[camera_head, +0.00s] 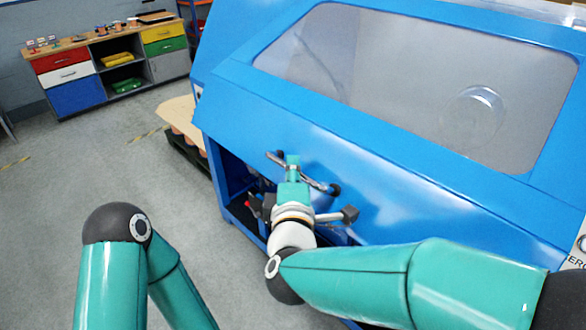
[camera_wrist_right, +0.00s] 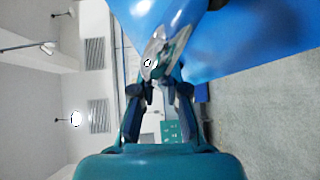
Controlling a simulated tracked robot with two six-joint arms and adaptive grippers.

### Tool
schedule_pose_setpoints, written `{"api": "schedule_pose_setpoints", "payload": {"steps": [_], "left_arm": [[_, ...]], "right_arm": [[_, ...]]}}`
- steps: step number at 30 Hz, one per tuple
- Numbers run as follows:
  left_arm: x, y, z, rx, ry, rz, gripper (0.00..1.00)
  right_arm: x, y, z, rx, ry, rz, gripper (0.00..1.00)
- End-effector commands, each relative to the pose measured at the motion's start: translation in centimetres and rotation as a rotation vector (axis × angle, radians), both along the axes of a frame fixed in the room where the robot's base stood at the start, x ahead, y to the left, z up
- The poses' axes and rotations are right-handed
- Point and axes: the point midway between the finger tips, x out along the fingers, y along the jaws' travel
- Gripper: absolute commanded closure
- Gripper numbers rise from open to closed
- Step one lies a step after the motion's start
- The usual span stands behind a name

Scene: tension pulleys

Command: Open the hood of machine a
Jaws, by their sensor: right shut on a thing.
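Machine a is a large blue machine. Its hood (camera_head: 390,170) has a wide clear window (camera_head: 400,80) and fills the right of the head view. A metal bar handle (camera_head: 318,182) with dark ends sits on the hood's lower front. My right gripper (camera_head: 292,165) is shut on this handle. In the right wrist view, the fingers (camera_wrist_right: 160,88) close at the shiny handle (camera_wrist_right: 168,50), below the blue hood surface. The exact finger contact is partly hidden. My left arm shows at lower left in the head view, but its gripper is out of view.
A dark open space (camera_head: 233,180) shows beneath the hood at the machine's left. A pallet with a cardboard sheet (camera_head: 178,115) stands beside it. A workbench with coloured drawers (camera_head: 75,75) is at the back left. The grey floor (camera_head: 60,190) at left is clear.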

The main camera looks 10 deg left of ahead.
Motion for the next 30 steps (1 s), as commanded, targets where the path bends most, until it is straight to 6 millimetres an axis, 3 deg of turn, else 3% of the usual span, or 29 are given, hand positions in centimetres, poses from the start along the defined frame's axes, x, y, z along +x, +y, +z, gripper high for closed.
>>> {"api": "schedule_pose_setpoints", "payload": {"steps": [2, 3, 7, 20, 30], "left_arm": [[0.0, 0.0, 0.0, 0.0, 0.0, 0.0, 0.6], [0.0, 0.0, 0.0, 0.0, 0.0, 0.0, 0.6], [0.0, 0.0, 0.0, 0.0, 0.0, 0.0, 0.6], [0.0, 0.0, 0.1, 0.0, 0.0, 0.0, 0.6], [0.0, 0.0, 0.1, 0.0, 0.0, 0.0, 0.6]], "right_arm": [[0.0, 0.0, 0.0, 0.001, 0.0, -0.001, 1.0], [0.0, 0.0, 0.0, 0.001, 0.0, -0.001, 0.84], [0.0, 0.0, 0.0, 0.001, 0.0, -0.001, 0.62], [-0.7, -0.1, 0.1, 0.001, -0.001, 0.0, 0.61], [-6.5, -1.0, 0.2, 0.0, 0.001, 0.004, 0.61]]}}
